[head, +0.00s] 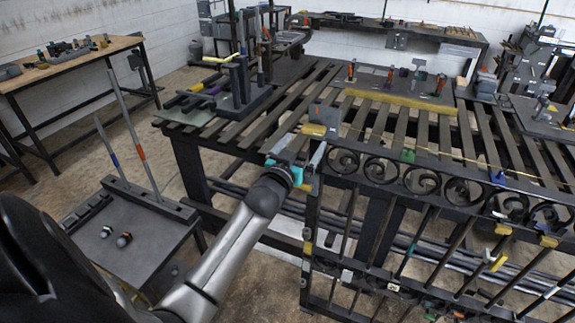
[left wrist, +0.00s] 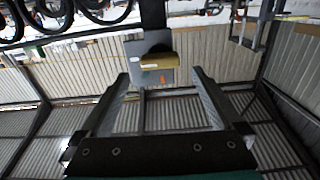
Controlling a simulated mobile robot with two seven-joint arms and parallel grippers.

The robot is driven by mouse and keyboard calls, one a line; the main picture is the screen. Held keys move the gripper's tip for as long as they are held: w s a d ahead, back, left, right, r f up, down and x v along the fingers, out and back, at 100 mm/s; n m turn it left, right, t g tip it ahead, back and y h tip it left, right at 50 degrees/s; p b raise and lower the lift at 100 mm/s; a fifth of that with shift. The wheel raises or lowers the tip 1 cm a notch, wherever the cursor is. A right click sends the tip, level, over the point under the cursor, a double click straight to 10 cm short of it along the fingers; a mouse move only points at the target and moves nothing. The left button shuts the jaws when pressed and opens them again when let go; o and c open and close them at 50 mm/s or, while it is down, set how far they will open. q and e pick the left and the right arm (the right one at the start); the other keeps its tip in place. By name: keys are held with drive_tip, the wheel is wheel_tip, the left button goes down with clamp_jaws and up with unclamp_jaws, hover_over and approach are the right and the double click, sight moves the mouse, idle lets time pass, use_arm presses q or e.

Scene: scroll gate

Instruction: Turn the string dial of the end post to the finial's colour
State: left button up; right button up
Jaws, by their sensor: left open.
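My left gripper (head: 302,162) is at the left end of the dark scroll gate (head: 400,172), near the top of its end post (head: 310,215). In the left wrist view its two fingers (left wrist: 160,80) are spread with nothing between them. Beyond the fingertips is a yellow-brass cylinder (left wrist: 159,60) against a grey plate (left wrist: 133,48) with a small orange mark. The brass piece (head: 313,129) and plate (head: 325,116) also show in the head view, just above the gripper. I cannot tell which part is the string dial or the finial's colour. My right gripper is not in view.
The gate lies against a slatted bench (head: 240,130) with a yellow bar (head: 400,102) and tools. A taut yellow string (head: 440,153) runs along the gate's top. A dark stand (head: 125,225) is at the left. A wooden-topped table (head: 70,65) stands behind it.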

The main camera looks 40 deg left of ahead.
use_arm(q)
drive_tip(key=v, duration=0.9)
drive_tip(key=shift+s, duration=0.35)
